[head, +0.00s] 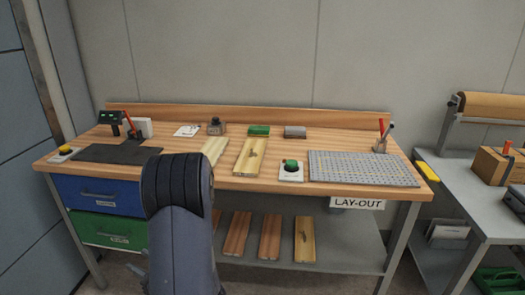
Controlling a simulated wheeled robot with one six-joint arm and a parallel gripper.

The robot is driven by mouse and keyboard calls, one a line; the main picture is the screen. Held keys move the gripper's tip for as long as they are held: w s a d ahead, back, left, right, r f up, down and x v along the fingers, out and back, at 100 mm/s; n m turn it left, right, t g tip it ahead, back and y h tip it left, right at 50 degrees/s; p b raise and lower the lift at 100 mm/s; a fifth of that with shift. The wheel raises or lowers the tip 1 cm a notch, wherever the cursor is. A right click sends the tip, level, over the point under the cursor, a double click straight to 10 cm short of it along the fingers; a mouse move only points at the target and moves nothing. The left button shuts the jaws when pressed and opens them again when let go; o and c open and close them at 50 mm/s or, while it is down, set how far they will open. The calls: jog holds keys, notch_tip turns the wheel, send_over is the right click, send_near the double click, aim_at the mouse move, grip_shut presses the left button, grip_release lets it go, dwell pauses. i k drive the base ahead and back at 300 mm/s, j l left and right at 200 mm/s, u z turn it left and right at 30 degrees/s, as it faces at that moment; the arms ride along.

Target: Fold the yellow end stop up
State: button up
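A yellow flap (427,171), which looks like the end stop, is at the left edge of the grey table on the right. It slopes down and outward from the tabletop edge; its hinge is too small to make out. My arm stands at the lower middle left, in front of the wooden bench, well to the left of the yellow flap. My gripper is not visible in this view.
The grey table (460,182) carries a wooden box (497,165) and a brown roll (495,106) on a stand. A narrow gap separates it from the wooden bench (225,180). The grey perforated mat (362,169) and pen holder (380,145) are on the bench's right end.

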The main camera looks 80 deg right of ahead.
aim_at(428, 173)
jog(key=k+l+z, duration=0.15)
jog(key=k, duration=0.4)
jog(key=k+l+z, duration=0.2)
jog(key=k+l, duration=0.15)
jog(key=k, duration=0.15)
jog(key=k+l+z, duration=0.15)
jog(key=k+l, duration=0.25)
jog(key=k+l+z, duration=0.1)
jog(key=k+l, duration=0.25)
jog(key=l, duration=0.3)
jog(key=k+l+z, duration=0.15)
jog(key=k+l, duration=0.2)
jog(key=l, duration=0.3)
jog(key=k+l+z, duration=0.15)
jog(key=l, duration=0.2)
